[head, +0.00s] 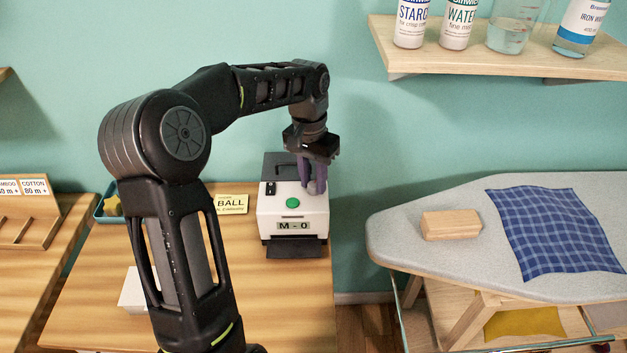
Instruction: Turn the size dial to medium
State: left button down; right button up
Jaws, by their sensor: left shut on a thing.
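A white and dark grey machine (266,214) stands at the right end of the wooden table. A green button (293,203) is on its top, and a display (293,226) on its front reads "M - 0". My left gripper (314,188) reaches down from above to the right part of the machine's top. Its purple fingers are shut on the size dial, which is mostly hidden between and behind them. I cannot read the dial's own marks. My right gripper is not in view.
A label card reading "BALL" (231,204) and a teal tray (104,212) lie left of the machine. An ironing board (400,222) with a wooden block (451,225) and blue checked cloth (560,230) stands right. A shelf (480,58) with bottles hangs above.

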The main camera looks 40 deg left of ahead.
aim_at(311, 184)
pick_arm(q)
jog(key=shift+n+b, duration=0.35)
jog(key=shift+n, duration=1.75)
jog(key=c, duration=1.1)
grip_release()
jog(key=r, duration=0.8)
jog(key=shift+s+a, duration=0.1)
jog(key=shift+a, duration=0.1)
jog(key=shift+f, duration=0.1)
